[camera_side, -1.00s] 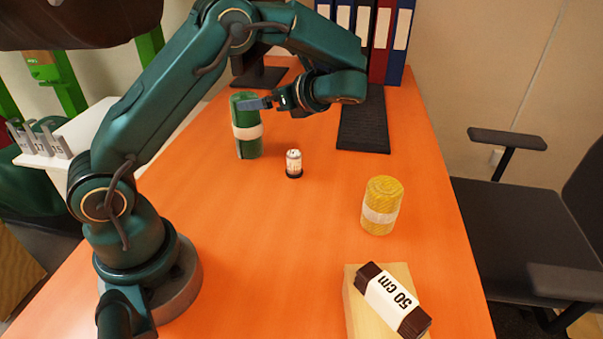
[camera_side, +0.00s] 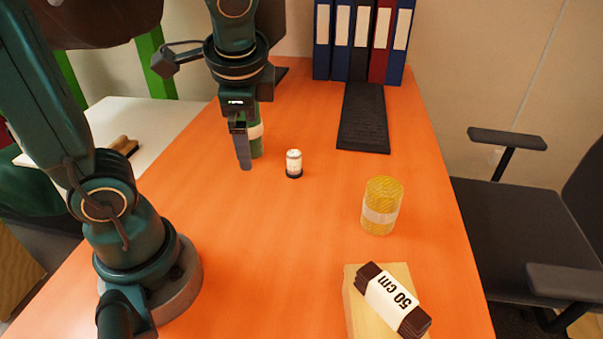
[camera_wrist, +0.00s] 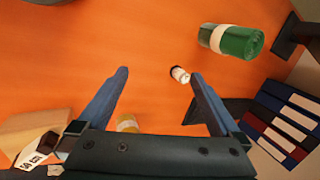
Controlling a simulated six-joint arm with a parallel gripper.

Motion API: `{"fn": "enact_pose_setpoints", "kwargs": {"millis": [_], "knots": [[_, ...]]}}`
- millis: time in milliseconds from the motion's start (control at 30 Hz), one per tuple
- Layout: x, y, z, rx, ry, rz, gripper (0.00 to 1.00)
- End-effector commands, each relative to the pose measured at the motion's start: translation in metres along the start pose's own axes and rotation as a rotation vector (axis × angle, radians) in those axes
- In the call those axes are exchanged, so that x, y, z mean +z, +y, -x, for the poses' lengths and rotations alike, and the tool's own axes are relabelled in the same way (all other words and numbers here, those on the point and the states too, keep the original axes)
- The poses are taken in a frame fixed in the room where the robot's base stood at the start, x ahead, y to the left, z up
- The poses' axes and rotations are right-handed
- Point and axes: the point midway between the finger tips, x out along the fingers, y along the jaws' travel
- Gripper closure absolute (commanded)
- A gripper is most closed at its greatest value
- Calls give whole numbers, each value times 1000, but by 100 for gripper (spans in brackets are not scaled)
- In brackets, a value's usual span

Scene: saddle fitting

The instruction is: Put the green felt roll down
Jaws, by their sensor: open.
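The green felt roll (camera_side: 257,143) stands upright on the orange desk, with a pale band around its middle. In the side view my gripper hides much of it. In the wrist view the whole green roll (camera_wrist: 240,42) shows at the upper right, outside the fingers. My gripper (camera_side: 244,160) points down, nearer the side camera than the roll.
A small white bottle (camera_side: 294,161) with a dark base stands right of the roll. A yellow roll (camera_side: 383,202) stands farther right. A dark "50 cm" bar (camera_side: 393,300) lies on a wooden block (camera_side: 354,315). A black keyboard (camera_side: 363,120) and binders (camera_side: 380,40) are behind.

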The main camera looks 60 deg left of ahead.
Motion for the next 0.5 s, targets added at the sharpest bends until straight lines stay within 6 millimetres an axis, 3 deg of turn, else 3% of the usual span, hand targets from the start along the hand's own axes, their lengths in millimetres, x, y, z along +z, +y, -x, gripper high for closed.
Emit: {"fn": "enact_pose_setpoints", "kwargs": {"millis": [200, 500], "knots": [[2, 50, 18, 131, 262, 386, 0], [-2, 77, 26, 246, 415, 651, 0]]}}
